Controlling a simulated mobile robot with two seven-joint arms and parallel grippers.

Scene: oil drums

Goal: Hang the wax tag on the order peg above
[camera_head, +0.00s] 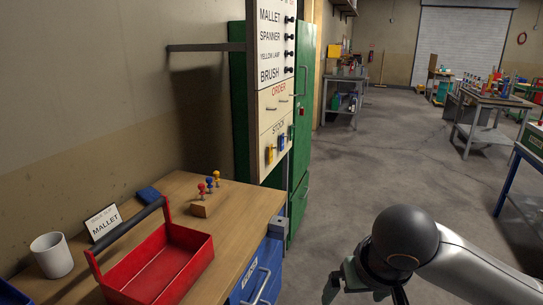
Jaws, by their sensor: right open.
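A tall board (273,40) stands on the left side, seen at a steep angle. Its upper part lists MALLET, SPANNER, YELLOW LAMP and BRUSH beside black knobs. Below is a cream ORDER panel (275,106) with small pegs and nothing visibly hanging on them. Under it, the STOCK panel (267,140) bears a yellow tag (270,154) and a blue tag (282,142). I cannot read which tag is the wax one. My right gripper (333,288) is open at the bottom, low and right of the board, well apart from the tags and partly hidden by its arm. My left gripper is out of view.
A wooden bench (248,203) at left carries a red tote (160,262), a white mug (52,255), a MALLET card (103,223) and a wooden block with coloured pegs (207,207). A green cabinet (306,120) stands behind the board. The grey floor (385,150) ahead is clear.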

